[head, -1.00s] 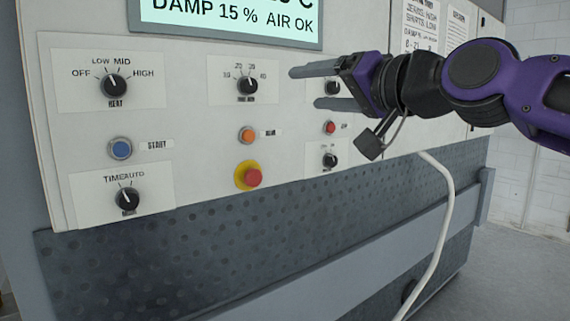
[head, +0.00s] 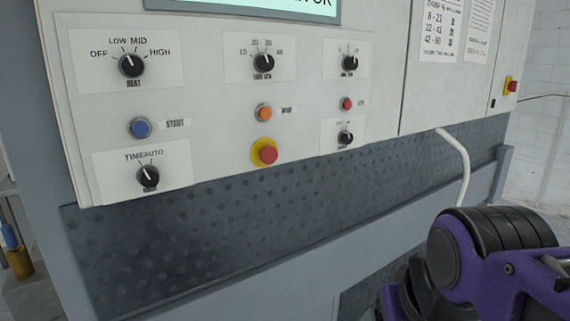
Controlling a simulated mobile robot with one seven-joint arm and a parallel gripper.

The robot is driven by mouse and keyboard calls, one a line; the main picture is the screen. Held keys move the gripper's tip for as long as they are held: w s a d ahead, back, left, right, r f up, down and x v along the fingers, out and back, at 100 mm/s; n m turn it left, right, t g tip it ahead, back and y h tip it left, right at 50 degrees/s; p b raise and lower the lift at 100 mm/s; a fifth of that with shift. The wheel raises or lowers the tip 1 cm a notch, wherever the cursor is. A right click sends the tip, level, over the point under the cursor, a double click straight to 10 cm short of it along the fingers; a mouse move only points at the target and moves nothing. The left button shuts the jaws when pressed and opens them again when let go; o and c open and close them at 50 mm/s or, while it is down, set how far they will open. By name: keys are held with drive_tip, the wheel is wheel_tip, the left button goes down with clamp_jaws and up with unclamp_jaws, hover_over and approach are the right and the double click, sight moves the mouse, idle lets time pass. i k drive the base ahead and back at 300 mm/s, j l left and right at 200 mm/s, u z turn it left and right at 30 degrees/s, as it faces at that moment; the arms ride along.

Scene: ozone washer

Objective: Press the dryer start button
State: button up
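The blue button (head: 140,127) sits on the left of the pale control panel, with a small label (head: 175,124) beside it that appears to read START. It is unobstructed, and nothing touches it. My purple and black arm (head: 500,262) is low at the right of the head view, well away from the button. My gripper is outside the picture, so its fingers are hidden.
Around the blue button are the HEAT knob (head: 131,65) above and a mode knob (head: 148,177) below. An orange button (head: 264,112) and a red mushroom button (head: 268,155) on yellow are to the right. A white hose (head: 460,160) hangs near my arm.

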sight(140, 128)
drive_tip(key=u, duration=1.35)
